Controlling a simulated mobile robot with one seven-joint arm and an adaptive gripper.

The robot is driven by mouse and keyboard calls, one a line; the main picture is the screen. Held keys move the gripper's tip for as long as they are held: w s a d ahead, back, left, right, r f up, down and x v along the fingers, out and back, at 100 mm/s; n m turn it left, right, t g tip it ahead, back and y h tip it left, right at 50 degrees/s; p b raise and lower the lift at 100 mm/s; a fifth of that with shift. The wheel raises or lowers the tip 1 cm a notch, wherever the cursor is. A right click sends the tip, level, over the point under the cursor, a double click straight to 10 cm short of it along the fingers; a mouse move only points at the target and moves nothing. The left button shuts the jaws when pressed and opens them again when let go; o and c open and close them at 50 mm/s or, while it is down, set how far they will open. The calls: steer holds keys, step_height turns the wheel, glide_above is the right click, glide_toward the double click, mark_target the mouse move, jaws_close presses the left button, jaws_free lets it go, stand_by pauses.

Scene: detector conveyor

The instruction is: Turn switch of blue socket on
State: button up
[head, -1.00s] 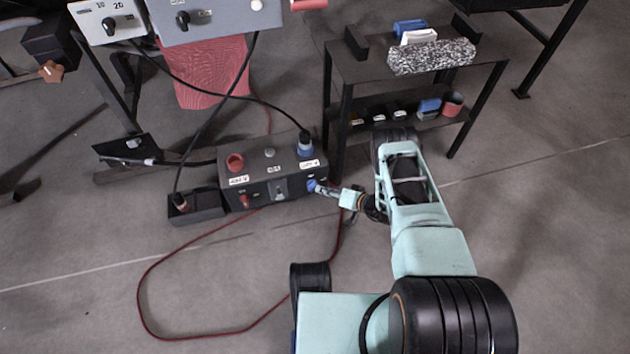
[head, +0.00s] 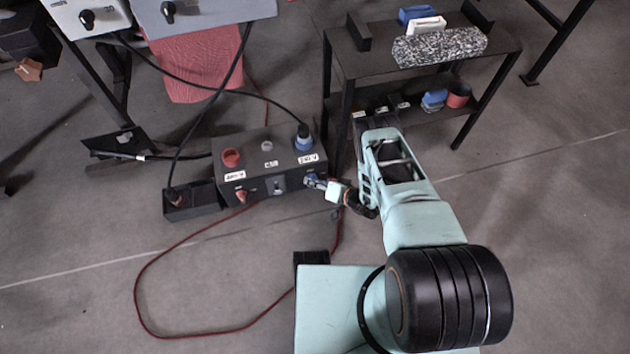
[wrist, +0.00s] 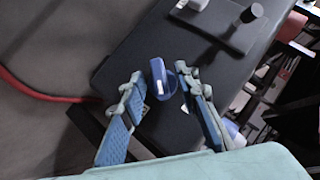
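The black socket box (head: 232,190) stands on the floor in the head view. The blue socket (head: 304,141), with a dark plug and cable in it, is on its top right. The blue switch (wrist: 158,77) is on the box's front face, below that socket, and shows a white mark in the wrist view. My gripper (wrist: 161,88) is open, with one blue-padded finger on each side of the switch. Contact cannot be made out. In the head view my gripper (head: 320,185) is at the box's right front and partly covers the switch.
A red socket (head: 231,157) and red switch (head: 241,196) are at the box's left. A grey switch (head: 278,184) is in the middle. A black shelf table (head: 375,60) stands close behind my arm. A red cable (head: 137,290) loops over the floor in front.

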steer(key=shift+c, duration=0.3)
jaws_close()
steer(key=shift+w+d+m+y, duration=0.1)
steer(key=shift+m+y, duration=0.6)
steer(key=shift+y, duration=0.4)
steer(key=shift+o, duration=0.3)
jaws_free()
steer(key=shift+d, duration=0.1)
steer(key=v, duration=1.2)
